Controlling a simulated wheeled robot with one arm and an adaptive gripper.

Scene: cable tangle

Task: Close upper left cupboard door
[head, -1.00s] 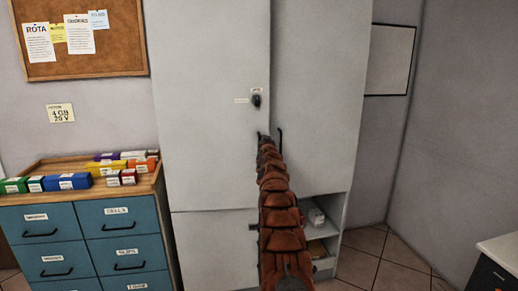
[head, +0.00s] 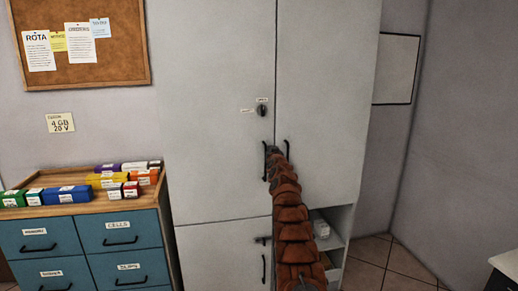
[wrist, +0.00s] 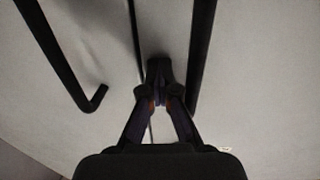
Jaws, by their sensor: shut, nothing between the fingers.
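The upper left cupboard door (head: 215,110) is a pale grey panel with a lock (head: 262,110) near its right edge. It looks about flush with the upper right door (head: 325,100). A thin dark seam (wrist: 133,30) shows between them in the wrist view. The left door's black handle (head: 265,162) and the right door's handle (head: 287,150) stand either side of the seam. My gripper (wrist: 158,98) is shut and empty, between the two handles and close to the seam. I cannot tell whether it touches a door. My arm hides part of the lower cupboard in the head view.
A lower left door (head: 215,255) sits below. An open shelf compartment (head: 330,238) is at lower right. A blue drawer unit (head: 85,235) with several coloured boxes stands left. Tiled floor (head: 385,260) shows between.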

